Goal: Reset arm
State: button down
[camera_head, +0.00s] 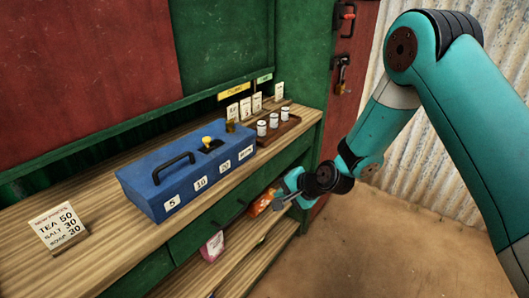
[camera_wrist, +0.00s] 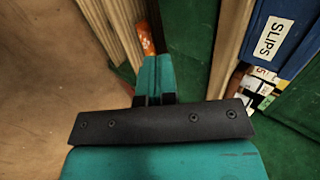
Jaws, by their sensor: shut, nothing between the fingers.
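My teal arm reaches down from the upper right in the head view, and my gripper (camera_head: 281,201) is in front of the stall, below the counter's front edge. In the wrist view my gripper (camera_wrist: 154,62) shows as one narrow teal shape, shut with nothing held. An orange packet (camera_head: 261,203) sits on a shelf just behind the gripper in the head view. An orange thing (camera_wrist: 146,40) shows beyond the fingertips in the wrist view. I cannot tell whether the gripper touches the shelf.
The wooden counter (camera_head: 110,234) carries a blue box (camera_head: 160,192) with a black handle, a price sign (camera_head: 60,227) and a rack of white-topped jars (camera_head: 274,130). A pink packet (camera_head: 212,246) is on the lower shelf. The brown floor (camera_head: 370,255) at the right is clear.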

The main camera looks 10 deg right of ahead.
jog(key=s+a+r+n+g, duration=0.2)
jog(key=s+r+n, duration=0.35)
jog(key=r, duration=0.55)
jog(key=s+d+r+n+g, duration=0.1)
jog(key=s+r+n, duration=0.2)
jog(key=s+r, duration=0.2)
jog(key=s+d+r+n+g+h+p, duration=0.1)
jog(key=s+r+n, duration=0.3)
jog(key=s, duration=0.8)
jog(key=s+d+r+n+g+h+p, duration=0.1)
jog(key=s+d+r+n+g, duration=0.1)
jog(key=s+r, duration=0.4)
jog(key=s+n, duration=0.1)
jog(key=s, duration=0.1)
jog(key=shift+s+d+g, duration=0.3)
jog(key=shift+s, duration=0.05)
jog(key=shift+a+n, duration=0.1)
jog(key=shift+n, duration=0.25)
